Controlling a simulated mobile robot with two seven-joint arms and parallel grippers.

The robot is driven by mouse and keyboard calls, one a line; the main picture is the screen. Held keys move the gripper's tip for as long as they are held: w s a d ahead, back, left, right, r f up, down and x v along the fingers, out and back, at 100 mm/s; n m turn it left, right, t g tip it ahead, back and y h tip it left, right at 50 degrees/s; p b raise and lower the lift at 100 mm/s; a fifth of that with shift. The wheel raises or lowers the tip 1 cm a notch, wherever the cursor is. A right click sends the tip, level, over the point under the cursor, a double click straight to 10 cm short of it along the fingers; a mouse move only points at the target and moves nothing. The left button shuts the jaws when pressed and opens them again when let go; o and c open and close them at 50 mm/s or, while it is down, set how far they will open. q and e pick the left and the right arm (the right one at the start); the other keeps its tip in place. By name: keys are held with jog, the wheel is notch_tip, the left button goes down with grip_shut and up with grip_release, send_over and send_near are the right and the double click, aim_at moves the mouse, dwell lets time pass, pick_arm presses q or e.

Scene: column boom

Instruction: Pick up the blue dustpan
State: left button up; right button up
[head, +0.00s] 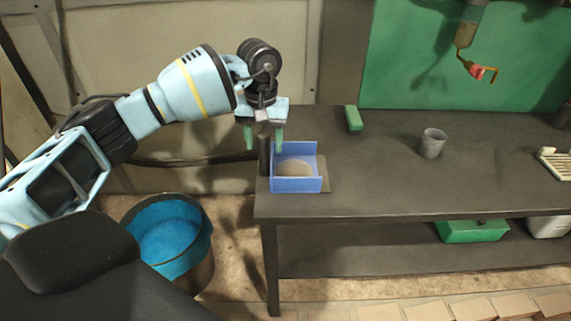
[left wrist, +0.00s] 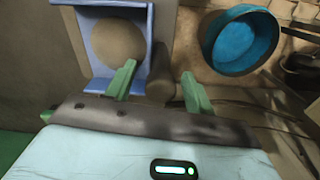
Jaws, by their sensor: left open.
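The blue dustpan (head: 297,184) lies at the left end of the dark workbench, with a round tan patch or heap inside it. A short dark cylinder (head: 264,158), which looks like its handle, stands at its left side. My left gripper (head: 264,141) is open above this cylinder, its green fingers pointing down. In the left wrist view the dustpan (left wrist: 86,62) is at the upper left. The dark cylinder (left wrist: 160,75) shows between the open fingers (left wrist: 160,90) there. I cannot tell whether they touch it. My right gripper is not in view.
A blue-lined bin (head: 168,238) stands on the floor left of the workbench (head: 385,180). A green block (head: 353,118) and a grey cup (head: 432,143) stand on the bench. A red-orange hooked thing (head: 478,71) hangs before the green board. The front middle is clear.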

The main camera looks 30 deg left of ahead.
pick_arm(q)
jog(key=shift+f, duration=0.55)
grip_shut()
jog(key=shift+r, duration=0.1)
